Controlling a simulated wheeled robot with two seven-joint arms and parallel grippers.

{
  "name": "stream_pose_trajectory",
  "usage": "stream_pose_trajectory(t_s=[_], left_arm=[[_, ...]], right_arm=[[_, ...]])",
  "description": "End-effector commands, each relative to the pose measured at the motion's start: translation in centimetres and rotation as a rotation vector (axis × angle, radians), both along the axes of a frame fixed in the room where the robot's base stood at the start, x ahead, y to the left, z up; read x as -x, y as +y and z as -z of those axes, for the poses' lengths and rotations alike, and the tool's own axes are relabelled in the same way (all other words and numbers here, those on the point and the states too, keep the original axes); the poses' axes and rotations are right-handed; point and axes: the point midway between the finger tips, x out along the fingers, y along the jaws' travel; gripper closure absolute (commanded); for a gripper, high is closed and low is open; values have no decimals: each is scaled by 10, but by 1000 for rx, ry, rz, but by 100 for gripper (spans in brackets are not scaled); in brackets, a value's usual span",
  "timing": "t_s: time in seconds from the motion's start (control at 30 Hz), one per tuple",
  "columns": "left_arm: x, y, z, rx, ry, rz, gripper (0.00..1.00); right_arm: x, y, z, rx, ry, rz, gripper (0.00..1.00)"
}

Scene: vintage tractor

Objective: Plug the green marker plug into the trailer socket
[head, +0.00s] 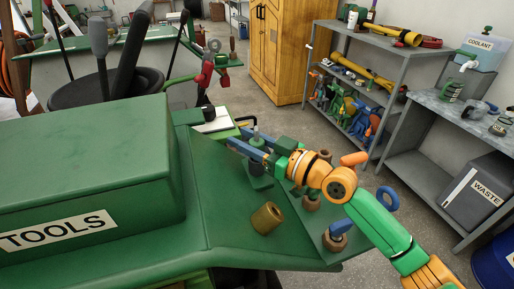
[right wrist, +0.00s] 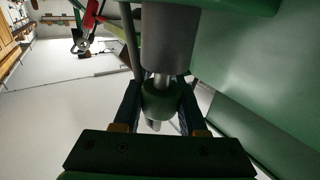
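My right gripper (head: 248,146) reaches in from the right over the green fender, its blue fingers pointing left. In the right wrist view the fingers (right wrist: 160,103) are shut on a green rounded body, which I take for the green marker plug (right wrist: 161,98). A grey cylinder (right wrist: 168,35) and a thinner metal shaft are in line with it. In the head view the plug's grey-green top (head: 256,134) shows between the fingers. A dark green cylindrical part (head: 259,181) shows below them. I cannot make out the trailer socket for certain. My left gripper is not in view.
A brown hollow cylinder (head: 266,218) lies on the green fender. A blue-topped piece with a brown base (head: 335,236) stands near its right edge. A green toolbox (head: 90,165) fills the left. A red clamp-like part (head: 207,66) stands behind. Grey shelves (head: 401,97) are at the right.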

Motion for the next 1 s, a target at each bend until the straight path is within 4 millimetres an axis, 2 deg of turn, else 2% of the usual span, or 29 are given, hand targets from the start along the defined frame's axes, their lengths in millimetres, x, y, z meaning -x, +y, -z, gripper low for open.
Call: stream_pose_trajectory(t_s=[0.37, 0.47, 0.57, 0.63, 0.77, 0.9, 1.0], left_arm=[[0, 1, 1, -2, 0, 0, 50], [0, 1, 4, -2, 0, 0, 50], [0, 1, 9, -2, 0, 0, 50], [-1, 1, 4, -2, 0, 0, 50], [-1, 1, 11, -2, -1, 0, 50], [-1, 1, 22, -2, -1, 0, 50], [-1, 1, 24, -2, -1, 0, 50]], right_arm=[[0, 0, -3, -1, -2, -1, 100], [0, 0, -15, -1, -5, -2, 100], [4, 2, -36, 0, -8, -5, 100], [18, 4, -54, 0, -9, -4, 100], [50, 10, -90, 0, -16, -5, 100], [94, 18, -109, -2, -15, -5, 100], [117, 22, -120, -2, -13, -4, 100]])
